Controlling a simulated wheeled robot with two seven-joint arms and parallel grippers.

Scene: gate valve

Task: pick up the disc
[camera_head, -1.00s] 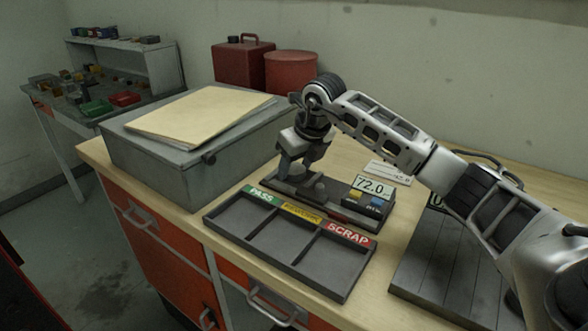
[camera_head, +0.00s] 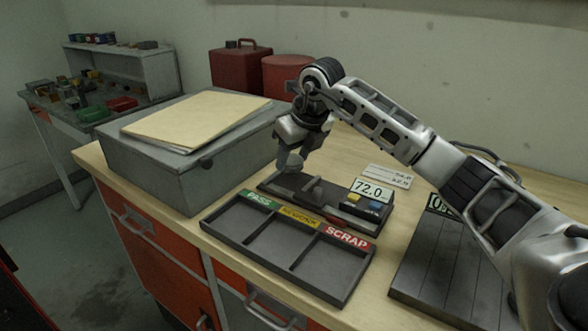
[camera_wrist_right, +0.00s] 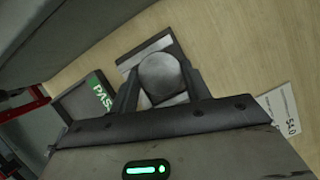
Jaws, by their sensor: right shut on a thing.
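The disc (camera_head: 294,161) is a small round grey metal piece. In the right wrist view the disc (camera_wrist_right: 160,77) sits between the two fingers. My right gripper (camera_head: 292,156) is shut on it and holds it just above the left end of the dark gauge (camera_head: 284,184). The gauge has a small grey post and a display reading 72.0. In the right wrist view my right gripper (camera_wrist_right: 158,88) covers part of the gauge beneath. My left gripper is not in view.
A sorting tray (camera_head: 237,234) with PASS, a yellow label and SCRAP stands in front of the gauge. A grey metal box (camera_head: 155,165) with a folder is at left. A dark ribbed plate (camera_head: 447,270) lies at right, and a card (camera_head: 389,175) lies behind the display.

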